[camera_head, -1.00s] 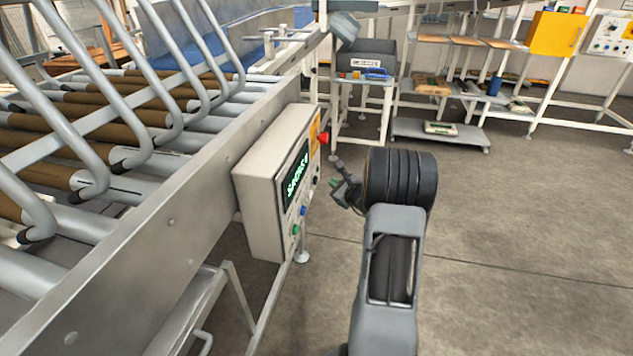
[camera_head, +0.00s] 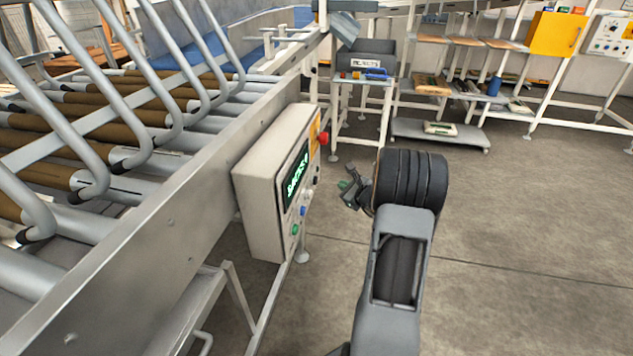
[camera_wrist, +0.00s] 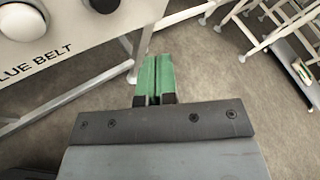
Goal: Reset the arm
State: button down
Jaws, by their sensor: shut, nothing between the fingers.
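My gripper (camera_head: 346,191) is in the air just right of the control box (camera_head: 270,190), apart from it in the head view. In the wrist view my gripper (camera_wrist: 154,62) shows two green fingers pressed together with nothing between them. The control box has a green-lit display, a red button (camera_head: 323,138) on its right side, and white, blue and green buttons on its front. In the wrist view the box's panel (camera_wrist: 75,35) fills the upper left, with the words "LUE BELT" and a white button (camera_wrist: 22,21).
The conveyor frame (camera_head: 180,225) with rollers and curved metal bars fills the left. A small table (camera_head: 362,82) with a grey bin stands at the back. Shelves and a low trolley (camera_head: 440,133) stand behind. The concrete floor (camera_head: 530,220) on the right is clear.

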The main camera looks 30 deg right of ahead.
jog(key=s+a+f+n+g+y, duration=0.3)
jog(key=s+a+n, duration=0.1)
jog(key=a+n, duration=0.15)
jog(key=s+a+r+n+g+y+p, duration=0.2)
jog(key=s+a+r+n+g+p, duration=0.45)
jog(key=a+n, duration=0.45)
jog(key=s+a+r+n+h+p, duration=0.2)
jog(key=s+a+r+n+p, duration=0.2)
jog(key=r, duration=0.4)
jog(key=s+a+r+n+g+h+p, duration=0.1)
jog(key=s+a+r+n+p, duration=0.3)
jog(key=r, duration=0.5)
jog(key=s+a+r+n+h+p, duration=0.2)
jog(key=s+a+r+n+p, duration=0.1)
jog(key=r, duration=0.6)
jog(key=s+n+p, duration=0.1)
jog(key=n+p, duration=0.1)
jog(key=p, duration=0.1)
jog(key=shift+s+a+h, duration=0.4)
jog(key=shift+g, duration=0.25)
